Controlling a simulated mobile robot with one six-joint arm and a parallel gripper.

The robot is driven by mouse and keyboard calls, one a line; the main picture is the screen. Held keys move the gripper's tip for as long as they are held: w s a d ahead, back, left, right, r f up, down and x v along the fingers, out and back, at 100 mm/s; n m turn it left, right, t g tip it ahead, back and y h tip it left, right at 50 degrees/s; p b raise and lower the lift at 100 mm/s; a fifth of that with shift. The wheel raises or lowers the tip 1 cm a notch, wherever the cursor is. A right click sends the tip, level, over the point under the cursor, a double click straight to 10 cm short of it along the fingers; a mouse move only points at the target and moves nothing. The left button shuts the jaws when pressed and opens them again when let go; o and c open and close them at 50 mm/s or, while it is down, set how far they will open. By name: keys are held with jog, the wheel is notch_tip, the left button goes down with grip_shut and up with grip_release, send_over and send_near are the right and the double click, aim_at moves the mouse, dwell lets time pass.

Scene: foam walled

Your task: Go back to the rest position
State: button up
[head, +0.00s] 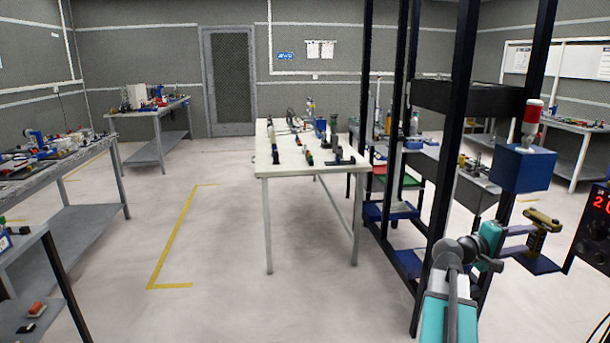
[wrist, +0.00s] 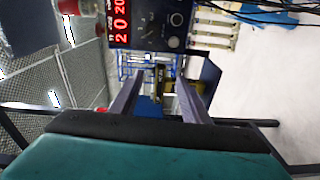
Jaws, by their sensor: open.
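My gripper (head: 528,239) is at the lower right of the head view, at the end of my teal and grey arm, with its fingers pointing right. In the wrist view my gripper (wrist: 158,78) shows two dark fingers spread apart, open. An olive-yellow part (head: 542,219) on a blue support (head: 538,264) is close to the fingertips. The olive part also shows in the wrist view (wrist: 166,86), in line with the gap between the fingers. I see no grip on it, and I cannot tell how far beyond the tips it is.
A dark box with red digits (head: 601,203) stands at the right edge, also in the wrist view (wrist: 122,25). A blue box (head: 523,168) with a red-and-white top is above the arm. Dark rack posts (head: 453,130) are close by. A white table (head: 285,168) stands mid-room; floor left of it is clear.

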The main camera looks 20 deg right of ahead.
jog(key=w+a+f+n+t+y+p, duration=0.1)
jog(key=w+a+f+n, duration=0.1)
jog(key=w+a+f, duration=0.5)
jog(key=w+a+f+n+t+y, duration=0.15)
jog(key=w+a+f, duration=0.3)
jog(key=f, duration=0.55)
jog(key=w+a+f+n+t+y+p, duration=0.1)
jog(key=w+a+f+n+t, duration=0.1)
jog(key=w+a+f, duration=0.45)
jog(key=a+f+y, duration=0.3)
jog(key=a+f, duration=0.7)
jog(key=f, duration=0.3)
jog(key=s+a+f+n+g+y+p, duration=0.1)
jog(key=s+a+f+y, duration=0.1)
jog(key=s+a+f, duration=0.5)
jog(key=s+a+f+g+y, duration=0.1)
jog(key=s+a+f+y, duration=0.15)
jog(key=a+f, duration=0.8)
jog(key=s+a+f+m+g+y, duration=0.2)
jog(key=s+a+f+y, duration=0.1)
jog(key=s+a, duration=0.6)
jog(key=s+a+f+m+g+y, duration=0.1)
jog(key=s+a+f+g+y, duration=0.2)
jog(key=s+a, duration=0.6)
jog(key=shift+s+a+f+m+y+p, duration=0.2)
jog(key=shift+a+f+m+y+p, duration=0.15)
jog(key=shift+a+f, duration=0.6)
jog(key=shift+a+r, duration=0.1)
jog(key=shift+r, duration=0.05)
jog(key=shift+c, duration=0.4)
